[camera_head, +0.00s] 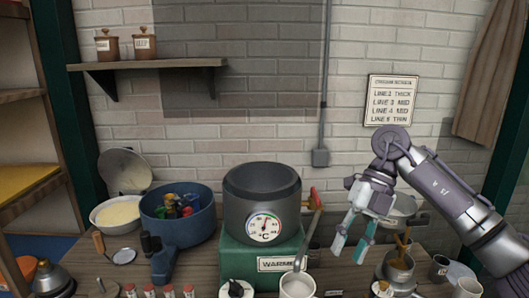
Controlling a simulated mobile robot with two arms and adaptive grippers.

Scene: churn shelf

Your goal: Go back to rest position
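My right gripper (351,254) hangs in the air in front of the wall, right of the grey pot. Its arm comes in from the right edge. Its two teal-tipped fingers point down and are apart, with nothing seen between them. It appears above the right part of the bench, between the grey pot (262,187) and the metal cup (398,268). Its height above the bench is hard to tell. My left gripper is not in view.
The pot with a dial sits on a green warmer (236,262). A blue tub (178,222) with colourful items and a cream-filled bowl (116,215) stand left. A ladle (309,240), a white cup (297,285) and small jars crowd the front. A wall shelf (150,64) is upper left.

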